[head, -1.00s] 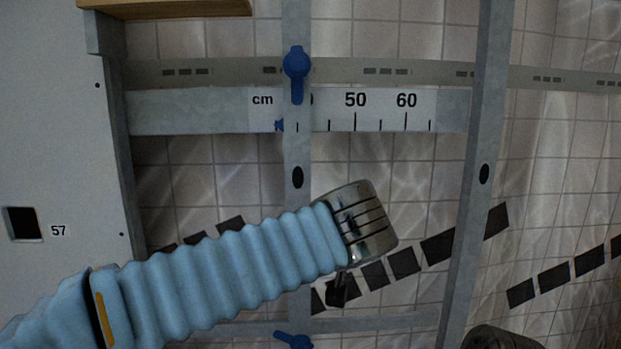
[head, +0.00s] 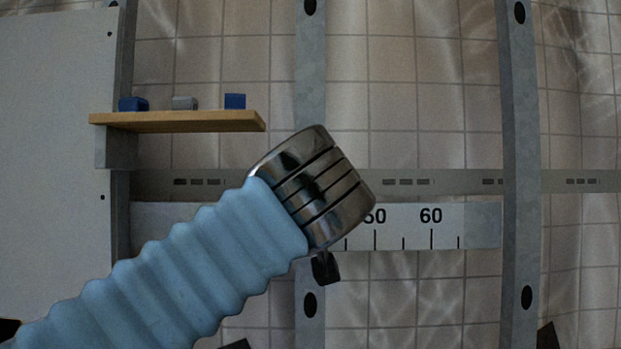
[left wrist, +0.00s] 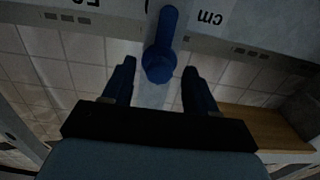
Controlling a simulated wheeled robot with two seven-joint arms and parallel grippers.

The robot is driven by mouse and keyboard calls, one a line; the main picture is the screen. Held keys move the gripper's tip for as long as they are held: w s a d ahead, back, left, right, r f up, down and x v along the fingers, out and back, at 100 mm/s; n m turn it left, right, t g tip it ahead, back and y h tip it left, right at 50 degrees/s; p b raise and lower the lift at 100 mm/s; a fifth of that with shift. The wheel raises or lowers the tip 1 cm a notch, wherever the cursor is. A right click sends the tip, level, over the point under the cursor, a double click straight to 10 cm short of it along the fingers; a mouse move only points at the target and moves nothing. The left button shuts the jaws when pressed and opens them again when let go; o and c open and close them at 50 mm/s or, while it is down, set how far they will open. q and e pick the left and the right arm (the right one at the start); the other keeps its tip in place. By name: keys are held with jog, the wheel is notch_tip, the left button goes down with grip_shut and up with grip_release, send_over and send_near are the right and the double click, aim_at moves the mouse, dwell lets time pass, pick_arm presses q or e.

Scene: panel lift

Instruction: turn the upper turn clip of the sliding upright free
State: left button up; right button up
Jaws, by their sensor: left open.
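The upper turn clip (left wrist: 161,50) is blue, with a round end and a handle. In the left wrist view its round end lies between my open fingertips, with a gap on both sides. Its handle extends past them over the scale. My left gripper (left wrist: 160,66) is open around the clip without visible contact. In the head view my left wrist hides the clip, and only a dark fingertip part (head: 325,268) shows below it. The sliding upright (head: 310,70) is a grey vertical bar behind my wrist. My right gripper is out of view.
A second upright (head: 515,130) stands to the right. A wooden shelf (head: 185,122) with small blue and grey blocks juts out at upper left, beside a pale panel (head: 50,180).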

pick_arm(q)
jog(key=shift+w, duration=1.35)
jog(key=c, duration=1)
